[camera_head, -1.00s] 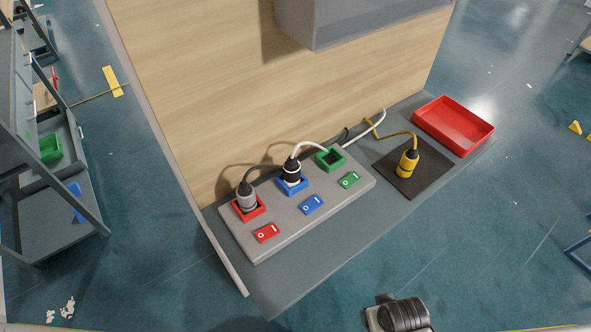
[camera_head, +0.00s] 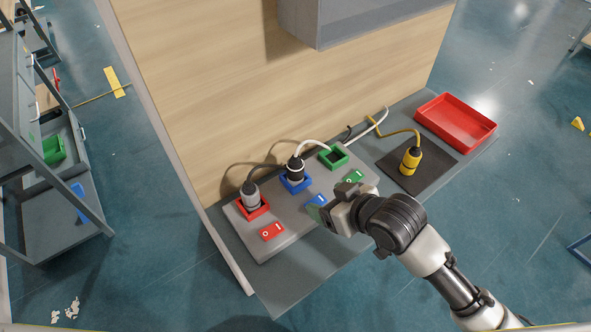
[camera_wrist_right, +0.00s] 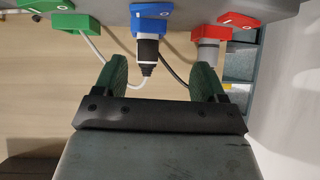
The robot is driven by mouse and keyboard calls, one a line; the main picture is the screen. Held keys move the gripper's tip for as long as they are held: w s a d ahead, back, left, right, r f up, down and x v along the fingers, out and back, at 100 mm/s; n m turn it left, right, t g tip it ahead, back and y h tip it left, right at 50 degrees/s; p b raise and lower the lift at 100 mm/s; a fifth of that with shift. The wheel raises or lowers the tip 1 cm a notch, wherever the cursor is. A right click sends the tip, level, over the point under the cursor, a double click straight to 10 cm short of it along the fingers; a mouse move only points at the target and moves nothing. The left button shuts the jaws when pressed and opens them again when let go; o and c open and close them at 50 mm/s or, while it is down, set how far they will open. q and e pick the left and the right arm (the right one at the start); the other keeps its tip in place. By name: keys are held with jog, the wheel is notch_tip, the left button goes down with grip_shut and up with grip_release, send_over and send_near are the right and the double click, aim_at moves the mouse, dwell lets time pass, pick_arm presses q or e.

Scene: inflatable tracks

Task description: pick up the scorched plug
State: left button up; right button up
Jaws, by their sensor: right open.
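A plug with a white cable, black on much of its body with white bands (camera_head: 295,169), stands in the blue socket (camera_head: 297,186) of the grey power strip; its dark parts look scorched. It also shows in the right wrist view (camera_wrist_right: 148,48), in line with the gap between the fingers but beyond them. My right gripper (camera_head: 327,203) is open and empty above the strip's front edge, to the right of that plug and apart from it. Its green fingers (camera_wrist_right: 160,82) show in the right wrist view. My left gripper is out of view.
A grey plug (camera_head: 251,194) stands in the red socket beside it. The green socket (camera_head: 334,156) is empty. A yellow plug (camera_head: 411,161) stands on a dark mat (camera_head: 438,172). A red tray (camera_head: 456,120) lies at the right end. A wooden panel (camera_head: 200,90) rises behind.

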jog(key=n+y, duration=0.2)
send_near(301, 163)
jog(key=x, duration=0.3)
jog(key=p+x, duration=0.1)
jog(key=x, duration=0.4)
jog(key=shift+w+a+f, duration=0.25)
jog(key=shift+a+f, duration=0.05)
jog(key=shift+a, duration=0.1)
jog(key=p+x, duration=0.1)
jog(key=x, duration=0.3)
jog(key=shift+p, duration=0.35)
jog(key=shift+w+a+f, duration=0.15)
jog(key=shift+f, duration=0.1)
jog(key=shift+c, duration=0.4)
jog(key=c, duration=1)
